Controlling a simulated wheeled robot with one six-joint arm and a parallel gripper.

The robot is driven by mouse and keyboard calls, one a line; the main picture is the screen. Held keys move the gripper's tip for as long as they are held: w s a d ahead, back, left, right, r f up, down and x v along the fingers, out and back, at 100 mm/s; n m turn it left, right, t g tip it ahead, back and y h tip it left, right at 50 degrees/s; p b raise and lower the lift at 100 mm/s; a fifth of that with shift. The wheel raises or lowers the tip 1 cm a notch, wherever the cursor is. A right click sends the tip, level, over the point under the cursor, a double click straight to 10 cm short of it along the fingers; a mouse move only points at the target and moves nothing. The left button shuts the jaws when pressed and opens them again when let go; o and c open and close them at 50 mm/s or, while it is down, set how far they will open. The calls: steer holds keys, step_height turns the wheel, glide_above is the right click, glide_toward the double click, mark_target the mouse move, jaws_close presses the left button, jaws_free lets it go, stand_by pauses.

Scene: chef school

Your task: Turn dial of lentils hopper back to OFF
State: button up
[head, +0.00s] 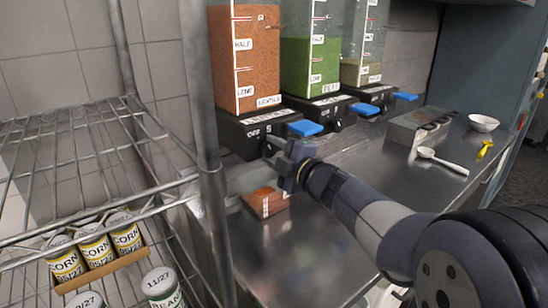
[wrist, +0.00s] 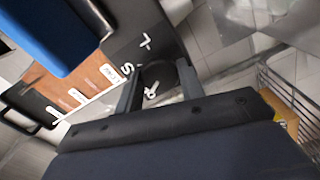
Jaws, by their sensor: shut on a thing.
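The lentils hopper (head: 243,60) is the leftmost clear bin, filled with orange-brown lentils, with a black base (head: 240,137) and a blue lever (head: 305,128). My gripper (head: 276,150) is at the lower front of this base. In the wrist view, a round black dial (wrist: 157,74) sits between the two fingers of my gripper (wrist: 158,84), which are shut on it. White markings are beside the dial, partly hidden, so the dial's setting cannot be read. The blue lever (wrist: 42,32) is also in the wrist view.
A small container with orange contents (head: 266,204) stands on the steel counter (head: 300,255) below the hopper. Green (head: 310,65) and pale (head: 360,70) hoppers stand to the right. A wire rack (head: 90,165) with corn cans is at left. A bowl (head: 483,123) and spoon lie farther right.

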stand_by(0.5)
steer(key=o, duration=1)
steer(key=shift+s+d, duration=0.1)
steer(key=shift+s, duration=0.05)
steer(key=v, duration=1)
steer(key=shift+s, duration=0.25)
steer(key=shift+d, duration=0.15)
steer(key=x, duration=1.1)
